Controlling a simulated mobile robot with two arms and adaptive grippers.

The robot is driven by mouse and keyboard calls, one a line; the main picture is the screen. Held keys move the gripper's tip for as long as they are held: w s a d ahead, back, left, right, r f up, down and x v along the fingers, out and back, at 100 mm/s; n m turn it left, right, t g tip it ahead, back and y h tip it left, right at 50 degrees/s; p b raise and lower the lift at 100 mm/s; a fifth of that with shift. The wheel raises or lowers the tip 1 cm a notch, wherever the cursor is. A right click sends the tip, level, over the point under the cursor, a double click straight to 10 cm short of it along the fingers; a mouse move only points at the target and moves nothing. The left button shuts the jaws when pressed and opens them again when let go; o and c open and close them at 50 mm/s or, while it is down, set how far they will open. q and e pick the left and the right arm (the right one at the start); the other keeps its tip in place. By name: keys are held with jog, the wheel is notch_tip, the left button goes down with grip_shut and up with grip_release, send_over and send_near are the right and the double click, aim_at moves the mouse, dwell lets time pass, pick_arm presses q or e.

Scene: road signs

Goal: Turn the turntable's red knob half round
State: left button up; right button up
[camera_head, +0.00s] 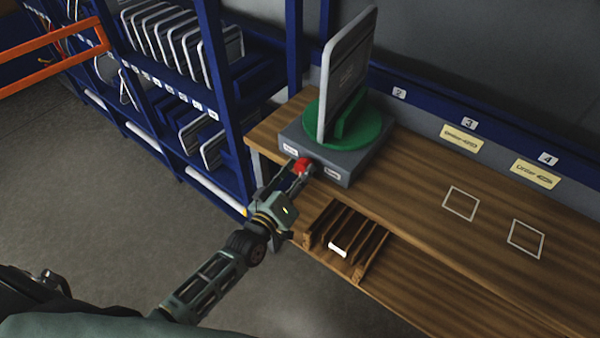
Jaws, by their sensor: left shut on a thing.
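The turntable (380,132) is a green disc on a grey box (345,170) at the left end of the wooden bench. A pale sign plate (345,75) stands upright on the disc, seen at an angle, with a green holder beside it. The red knob (301,165) is on the front of the grey box, between two small white labels. My left gripper (303,172) reaches up to the box front and is shut on the red knob, its fingers partly covering it. My right gripper is not in view.
A wooden slotted rack (312,238) with a white piece in it sits at the bench's front edge, close to my left gripper. A blue shelf rack (213,60) with several signs stands at the left. The bench (420,200) is clear around two white outlined squares.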

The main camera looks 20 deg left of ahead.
pick_arm(q)
jog(key=shift+s+d+f+n+g, duration=0.2)
jog(key=shift+f+n+g, duration=0.1)
dwell(0.4)
jog(key=o, duration=0.9)
jog(key=shift+c, duration=0.2)
jog(key=shift+o, duration=1.3)
jog(key=shift+r, duration=0.2)
jog(key=shift+w, duration=0.1)
jog(key=shift+a, duration=0.1)
jog(key=v, duration=1.2)
jog(key=shift+f, duration=0.15)
